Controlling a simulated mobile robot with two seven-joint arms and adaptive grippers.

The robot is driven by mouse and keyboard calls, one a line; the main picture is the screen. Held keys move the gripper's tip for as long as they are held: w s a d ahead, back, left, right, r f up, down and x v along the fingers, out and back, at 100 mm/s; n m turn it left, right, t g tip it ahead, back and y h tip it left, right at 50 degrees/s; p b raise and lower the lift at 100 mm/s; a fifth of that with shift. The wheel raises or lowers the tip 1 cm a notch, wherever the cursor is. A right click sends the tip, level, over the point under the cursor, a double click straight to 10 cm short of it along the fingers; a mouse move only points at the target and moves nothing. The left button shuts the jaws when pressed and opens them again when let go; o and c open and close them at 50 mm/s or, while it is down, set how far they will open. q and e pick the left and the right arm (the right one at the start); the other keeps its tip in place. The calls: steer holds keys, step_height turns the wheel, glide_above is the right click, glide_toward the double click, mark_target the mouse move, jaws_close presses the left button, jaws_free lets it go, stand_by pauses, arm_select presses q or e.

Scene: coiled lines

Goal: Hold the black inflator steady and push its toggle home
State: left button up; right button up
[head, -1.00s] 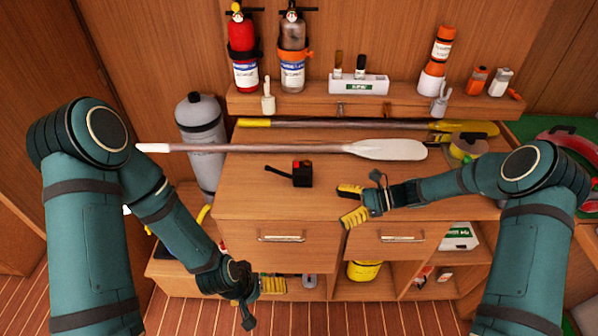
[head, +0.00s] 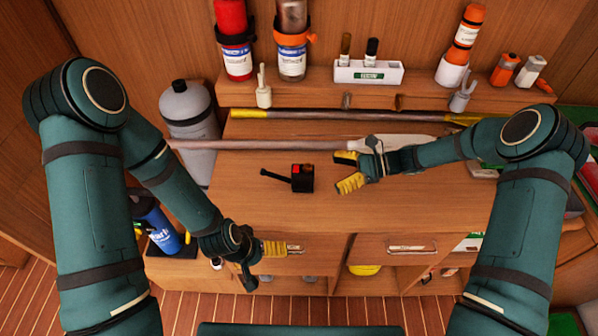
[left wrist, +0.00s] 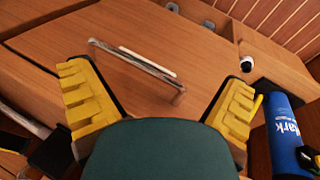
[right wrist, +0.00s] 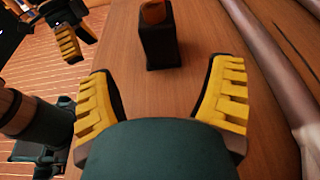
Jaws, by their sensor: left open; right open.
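The black inflator (head: 302,180) stands on the wooden counter, with a red part on its top and a thin black arm sticking out to the left. It also shows in the right wrist view (right wrist: 160,45), beyond and between the fingers. I cannot tell which part is the toggle. My right gripper (head: 345,171) is open and empty just right of the inflator, fingers pointing at it, apart from it. My left gripper (head: 284,248) is open in front of the left drawer, below the counter top. In the left wrist view its fingers (left wrist: 160,88) frame the drawer handle.
A paddle (head: 250,144) lies across the counter behind the inflator. A shelf with a white rack (head: 368,73) and bottles runs along the back. The left drawer handle (left wrist: 135,70) is close to my left gripper. The counter left of the inflator is clear.

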mark_target(307, 178)
steer(key=shift+b+x, duration=1)
steer(key=shift+x, duration=3.35)
steer(key=shift+f, duration=0.1)
steer(key=c, duration=1.1)
